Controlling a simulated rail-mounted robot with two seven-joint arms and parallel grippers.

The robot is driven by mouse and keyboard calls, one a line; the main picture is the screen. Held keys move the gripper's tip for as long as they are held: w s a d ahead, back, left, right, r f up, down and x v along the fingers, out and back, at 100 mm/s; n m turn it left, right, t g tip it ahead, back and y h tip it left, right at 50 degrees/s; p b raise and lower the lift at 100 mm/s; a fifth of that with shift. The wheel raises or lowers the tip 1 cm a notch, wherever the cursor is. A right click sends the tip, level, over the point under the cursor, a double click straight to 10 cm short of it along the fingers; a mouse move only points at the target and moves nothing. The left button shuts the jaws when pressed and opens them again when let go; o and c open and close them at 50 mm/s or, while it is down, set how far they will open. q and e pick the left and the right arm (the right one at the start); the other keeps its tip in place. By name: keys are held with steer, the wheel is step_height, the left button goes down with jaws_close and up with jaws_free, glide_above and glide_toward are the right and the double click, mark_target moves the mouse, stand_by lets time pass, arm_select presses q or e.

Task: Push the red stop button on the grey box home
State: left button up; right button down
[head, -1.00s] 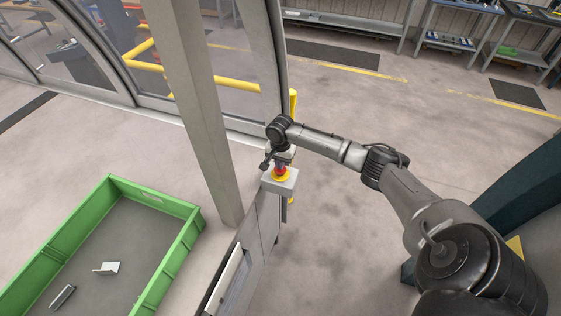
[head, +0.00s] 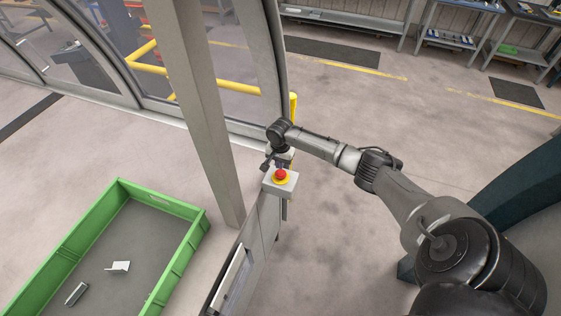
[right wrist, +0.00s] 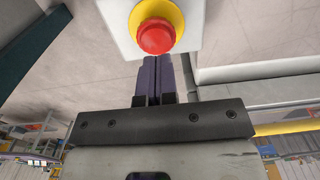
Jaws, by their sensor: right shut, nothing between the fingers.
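The red stop button (head: 281,175) sits in a yellow collar on top of the small grey box (head: 289,187) in the middle of the head view. In the right wrist view the round red button (right wrist: 156,36) and the pale grey box (right wrist: 117,23) are at the top, just beyond the fingertips. My right gripper (head: 282,162) is just behind the button in the head view, partly hidden. Its dark fingers (right wrist: 158,62) are together and empty. I cannot tell whether the tips touch the button or box. My left gripper is not in view.
A grey post (head: 190,100) and the machine's curved, glazed frame stand left of the box. A green crate (head: 186,252) with a few small parts is at lower left. A yellow rail (head: 150,66) is behind the glass. Open floor lies to the right.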

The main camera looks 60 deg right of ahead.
arm_select(q)
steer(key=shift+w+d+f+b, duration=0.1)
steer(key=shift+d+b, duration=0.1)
steer(key=shift+b, duration=0.55)
arm_select(e)
step_height(320, 180, up, 11)
steer(key=shift+w+d, duration=0.15)
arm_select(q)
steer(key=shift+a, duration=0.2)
